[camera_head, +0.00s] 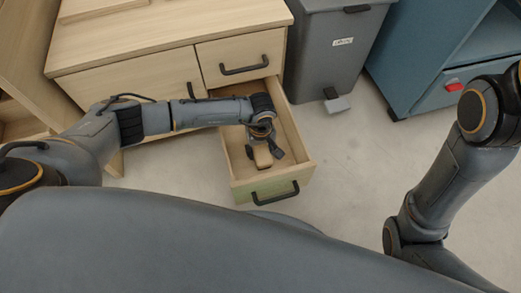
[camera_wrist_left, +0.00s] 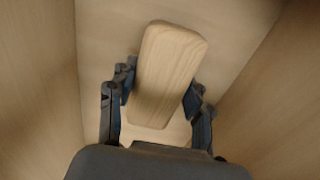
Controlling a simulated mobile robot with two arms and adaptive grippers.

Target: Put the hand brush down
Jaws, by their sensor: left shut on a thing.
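The hand brush (camera_wrist_left: 168,70) shows in the left wrist view as a pale wooden block with rounded corners, between the fingers of my left gripper (camera_wrist_left: 158,97). My left gripper is shut on it. In the head view my left gripper (camera_head: 264,152) reaches down into an open drawer (camera_head: 301,160), and the brush (camera_head: 263,156) shows as a small wooden piece at its fingers. The brush is inside the drawer's walls. I cannot tell whether it touches the drawer floor. Its bristles are hidden. My right gripper is out of view.
The drawer has a black handle (camera_head: 275,194) and belongs to a wooden cabinet (camera_head: 165,40). A grey bin (camera_head: 330,50) with a pedal stands right of it. A blue cabinet (camera_head: 420,60) stands farther right. The floor (camera_head: 345,165) right of the drawer is clear.

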